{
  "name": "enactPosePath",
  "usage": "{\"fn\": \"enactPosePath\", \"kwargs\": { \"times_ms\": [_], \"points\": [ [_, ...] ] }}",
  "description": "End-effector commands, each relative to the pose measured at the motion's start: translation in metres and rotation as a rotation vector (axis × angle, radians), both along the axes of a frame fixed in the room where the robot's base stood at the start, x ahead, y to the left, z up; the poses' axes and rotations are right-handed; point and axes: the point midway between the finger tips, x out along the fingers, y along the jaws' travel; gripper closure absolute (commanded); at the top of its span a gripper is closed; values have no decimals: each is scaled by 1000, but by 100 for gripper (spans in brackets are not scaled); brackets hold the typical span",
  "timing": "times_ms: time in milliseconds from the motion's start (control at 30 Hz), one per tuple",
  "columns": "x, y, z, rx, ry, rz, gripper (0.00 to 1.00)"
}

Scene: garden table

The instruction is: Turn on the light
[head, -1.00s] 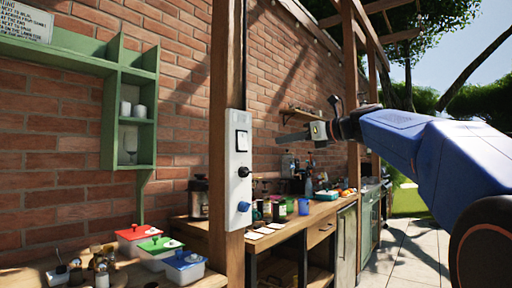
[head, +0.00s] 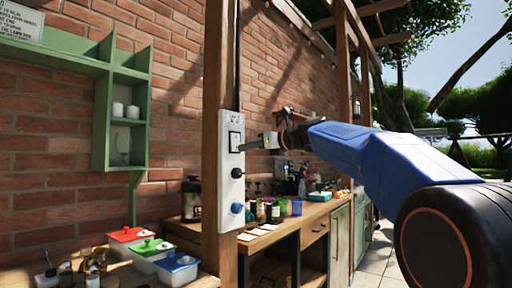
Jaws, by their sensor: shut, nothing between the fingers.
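A white switch panel (head: 226,190) is fixed to the wooden post in the head view. It has a rocker switch (head: 235,141) with a dark surround at the top, a black knob (head: 237,173) in the middle and a blue knob (head: 237,208) at the bottom. My gripper (head: 243,148) is shut and empty. No lamp can be made out clearly.
A wooden post (head: 221,65) carries the panel. Green shelves (head: 102,120) hang on the brick wall at left. Lidded boxes (head: 178,267) in red, green and blue stand at lower left. A cluttered counter (head: 312,208) runs behind my arm. Paving at right is clear.

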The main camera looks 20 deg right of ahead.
Motion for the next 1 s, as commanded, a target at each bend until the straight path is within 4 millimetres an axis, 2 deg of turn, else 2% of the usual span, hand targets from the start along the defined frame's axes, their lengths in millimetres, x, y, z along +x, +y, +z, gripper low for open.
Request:
{"fn": "enactPosePath", "kwargs": {
  "times_ms": [633, 1000],
  "points": [
    [13, 10, -4, 0, 0, 0, 100],
    [11, 8, -5, 0, 0, 1, 100]
  ]
}}
